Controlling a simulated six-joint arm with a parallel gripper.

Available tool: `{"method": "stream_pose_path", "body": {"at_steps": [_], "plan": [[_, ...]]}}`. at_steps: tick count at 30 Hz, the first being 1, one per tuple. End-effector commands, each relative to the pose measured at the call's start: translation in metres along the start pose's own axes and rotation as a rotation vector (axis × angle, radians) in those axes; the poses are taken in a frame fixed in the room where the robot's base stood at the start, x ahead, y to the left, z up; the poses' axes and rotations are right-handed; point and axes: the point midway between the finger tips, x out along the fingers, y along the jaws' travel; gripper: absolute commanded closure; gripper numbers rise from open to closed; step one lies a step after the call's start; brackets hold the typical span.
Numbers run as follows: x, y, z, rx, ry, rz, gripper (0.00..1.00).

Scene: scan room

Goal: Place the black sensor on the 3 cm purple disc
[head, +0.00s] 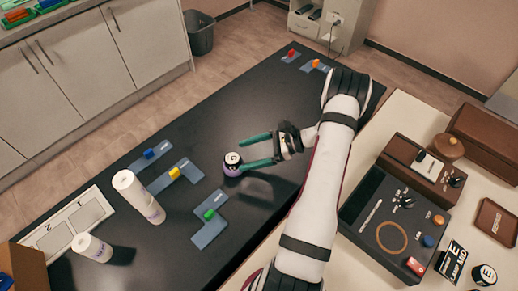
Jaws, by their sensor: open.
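The black sensor (232,158) is a small dark round piece with a light top, near the middle of the dark table. Purple shows directly under it, which looks like the purple disc (231,171). The sensor appears to sit upright on it; the exact contact and centring are too small to tell. My gripper (241,156) is open, with its two teal fingers reaching in from the right. The fingertips lie at the right side of the sensor, one at its far side and one at its near side. I cannot tell whether they touch it.
Blue angular plates with a green block (209,215), a yellow block (174,173) and a blue block (149,154) lie left.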

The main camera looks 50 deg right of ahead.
Motion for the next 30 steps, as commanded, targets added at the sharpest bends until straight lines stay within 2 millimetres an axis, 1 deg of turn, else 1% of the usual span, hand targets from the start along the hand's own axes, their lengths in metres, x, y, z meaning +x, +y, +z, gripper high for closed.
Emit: {"method": "stream_pose_path", "body": {"at_steps": [1,3,6,10,13,16,17,19,20,21,23,24,25,26,27,28,30], "plan": [[-0.015,-0.002,0.0,-0.002,0.001,-0.006,0.09],[-0.035,-0.001,-0.001,-0.002,0.001,-0.006,0.09],[-0.059,-0.001,0.0,-0.002,0.002,-0.003,0.09],[-0.078,0.0,0.0,-0.002,0.0,-0.001,0.09],[-0.084,0.0,0.0,-0.001,0.0,-0.001,0.09],[-0.082,0.0,0.004,-0.01,0.007,0.011,0.09],[-0.079,0.002,0.01,-0.024,0.017,0.03,0.09],[-0.062,0.009,0.042,-0.096,0.07,0.12,0.09],[-0.051,0.016,0.062,-0.145,0.104,0.179,0.09],[-0.034,0.031,0.092,-0.226,0.158,0.271,0.09],[-0.01,0.066,0.136,-0.376,0.248,0.424,0.09],[0.003,0.094,0.162,-0.486,0.307,0.522,0.09],[0.011,0.118,0.178,-0.574,0.35,0.593,0.09],[0.016,0.143,0.193,-0.667,0.392,0.663,0.09],[0.019,0.177,0.207,-0.798,0.443,0.749,0.09],[0.019,0.201,0.214,-0.898,0.478,0.807,0.09],[0.013,0.25,0.219,-1.124,0.544,0.917,0.09]]}}
